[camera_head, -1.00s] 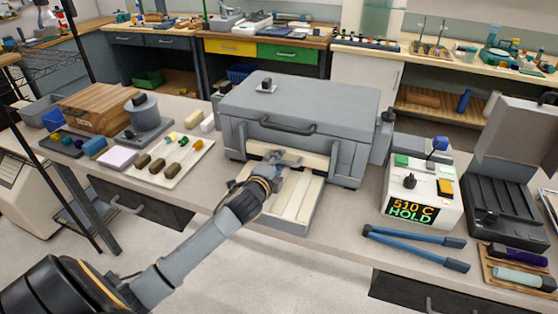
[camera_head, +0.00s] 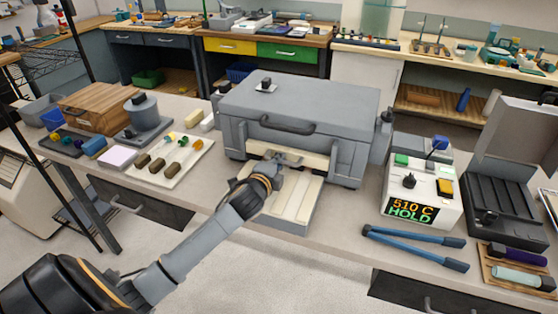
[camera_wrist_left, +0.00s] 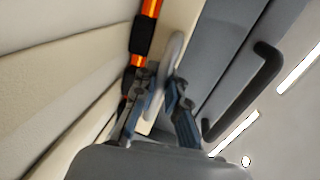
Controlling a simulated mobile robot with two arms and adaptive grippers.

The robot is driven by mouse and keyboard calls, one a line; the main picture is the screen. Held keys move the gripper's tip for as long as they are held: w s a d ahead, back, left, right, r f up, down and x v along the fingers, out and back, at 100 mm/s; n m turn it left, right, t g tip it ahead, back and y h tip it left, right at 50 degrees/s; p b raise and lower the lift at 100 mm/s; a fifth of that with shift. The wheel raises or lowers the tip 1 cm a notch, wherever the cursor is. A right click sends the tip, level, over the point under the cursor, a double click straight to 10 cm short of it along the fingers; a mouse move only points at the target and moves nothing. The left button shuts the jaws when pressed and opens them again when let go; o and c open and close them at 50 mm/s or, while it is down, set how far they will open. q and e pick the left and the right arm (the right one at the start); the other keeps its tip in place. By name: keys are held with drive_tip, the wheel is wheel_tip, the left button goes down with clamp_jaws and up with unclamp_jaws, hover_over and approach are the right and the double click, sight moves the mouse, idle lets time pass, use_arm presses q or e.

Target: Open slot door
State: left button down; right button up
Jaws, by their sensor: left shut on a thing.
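A grey kiln box (camera_head: 300,105) stands on the bench, with a black handle on its front. Below that handle is a cream slot door (camera_head: 316,163), which also shows in the wrist view (camera_wrist_left: 180,22). My left gripper (camera_head: 280,165) is at the door's front, above a cream grooved shelf (camera_head: 297,200). In the wrist view my left gripper (camera_wrist_left: 158,92) is shut on a pale grey bar (camera_wrist_left: 174,55), which looks like the door's handle. An orange glowing rod (camera_wrist_left: 149,8) with a black collar shows beside the fingers. My right gripper is out of view.
A controller (camera_head: 420,190) reading 510 C HOLD stands right of the kiln. Blue-handled tongs (camera_head: 415,243) lie in front of it. A white tray (camera_head: 190,165) with several rods lies left. A black open case (camera_head: 505,195) stands far right.

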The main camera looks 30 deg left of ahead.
use_arm(q)
wheel_tip(320, 180, up, 5)
drive_tip(key=p, duration=0.3)
drive_tip(key=shift+f+p, duration=0.15)
drive_tip(key=shift+p, duration=0.25)
drive_tip(key=shift+f, duration=0.1)
drive_tip(key=c, duration=1.6)
unclamp_jaws()
drive_tip(key=shift+o, duration=1.1)
drive_tip(key=shift+s, duration=0.2)
drive_tip(key=v, duration=1.2)
